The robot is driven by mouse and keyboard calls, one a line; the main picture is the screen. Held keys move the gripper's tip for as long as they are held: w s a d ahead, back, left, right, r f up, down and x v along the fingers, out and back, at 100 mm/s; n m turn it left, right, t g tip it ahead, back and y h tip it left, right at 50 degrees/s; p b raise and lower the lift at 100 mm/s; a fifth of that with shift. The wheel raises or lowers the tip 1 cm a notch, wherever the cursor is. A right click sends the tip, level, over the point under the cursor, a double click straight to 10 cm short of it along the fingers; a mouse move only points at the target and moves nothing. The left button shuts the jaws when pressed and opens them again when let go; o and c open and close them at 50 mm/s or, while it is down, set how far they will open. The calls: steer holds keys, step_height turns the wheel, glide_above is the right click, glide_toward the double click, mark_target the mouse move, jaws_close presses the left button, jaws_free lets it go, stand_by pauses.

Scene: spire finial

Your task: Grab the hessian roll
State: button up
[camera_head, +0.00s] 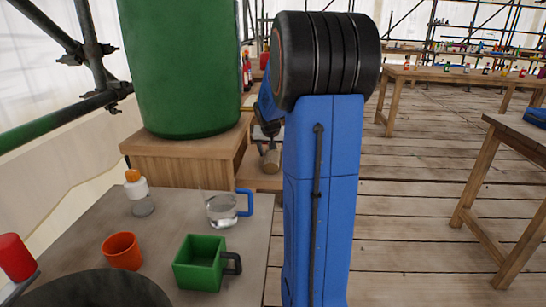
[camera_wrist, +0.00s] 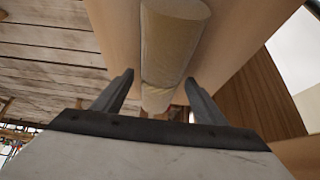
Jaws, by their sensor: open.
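The hessian roll (camera_wrist: 172,40) is a tan cylinder with a paler band around it, lying on a light wooden surface (camera_wrist: 240,45) in the wrist view. My gripper (camera_wrist: 160,80) is open, with one dark finger on each side of the roll's line. I cannot tell how deep the roll sits between the fingers. In the head view, a small part of the roll (camera_head: 271,161) shows on a low wooden shelf, just below my gripper (camera_head: 268,135). My blue arm hides much of that area.
A large green drum (camera_head: 185,65) stands on a wooden cabinet (camera_head: 180,160) close to the left of my arm. A grey table (camera_head: 80,225) in front holds a green mug (camera_head: 200,262), an orange cup (camera_head: 122,250) and a glass mug (camera_head: 222,209).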

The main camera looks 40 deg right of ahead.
steer(key=shift+x, duration=0.75)
steer(key=c, duration=1.4)
steer(key=shift+r, duration=0.1)
steer(key=shift+c, duration=0.2)
